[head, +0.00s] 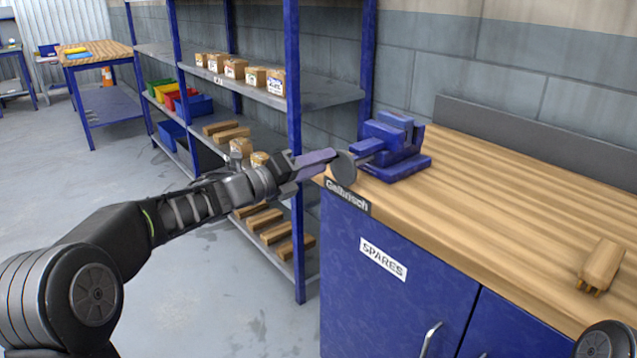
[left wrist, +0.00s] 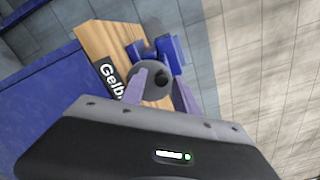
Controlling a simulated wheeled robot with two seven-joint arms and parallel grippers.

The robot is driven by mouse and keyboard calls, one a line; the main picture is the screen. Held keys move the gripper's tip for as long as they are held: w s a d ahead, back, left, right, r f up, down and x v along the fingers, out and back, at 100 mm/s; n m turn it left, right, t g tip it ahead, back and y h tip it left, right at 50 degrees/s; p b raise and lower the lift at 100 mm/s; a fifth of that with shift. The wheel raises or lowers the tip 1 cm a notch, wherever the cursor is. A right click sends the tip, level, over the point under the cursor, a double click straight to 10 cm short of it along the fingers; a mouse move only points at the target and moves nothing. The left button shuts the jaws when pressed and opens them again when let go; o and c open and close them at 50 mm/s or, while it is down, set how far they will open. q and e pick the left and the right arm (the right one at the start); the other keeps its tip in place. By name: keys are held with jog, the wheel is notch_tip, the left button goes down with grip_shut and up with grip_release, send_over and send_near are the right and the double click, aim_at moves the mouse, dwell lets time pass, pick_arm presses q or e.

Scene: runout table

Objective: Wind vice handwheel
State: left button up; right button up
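The blue vice (head: 395,145) stands on the left end of the wooden bench top, and also shows in the left wrist view (left wrist: 172,50). Its grey round handwheel (head: 344,171) faces left, past the bench's end. In the left wrist view the handwheel (left wrist: 150,92) has a dark knob or hub on its face. My left gripper (head: 331,158) is right at the handwheel. Its two purple fingers (left wrist: 160,76) are apart, with the wheel's face and dark part showing between them. Whether they touch the wheel I cannot tell. My right gripper is out of view.
The bench top (head: 500,190) is mostly clear, with a wooden brush-like block (head: 602,264) at the right. A blue cabinet marked SPARES (head: 384,259) is below. Blue-framed shelving (head: 296,200) with boxes and wooden blocks stands close behind my left arm.

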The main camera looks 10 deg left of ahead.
pick_arm(q)
jog(key=shift+r, duration=0.15)
jog(key=m+b, duration=0.6)
dwell(0.3)
jog(key=shift+b, duration=0.35)
jog(key=shift+c, duration=0.2)
grip_shut()
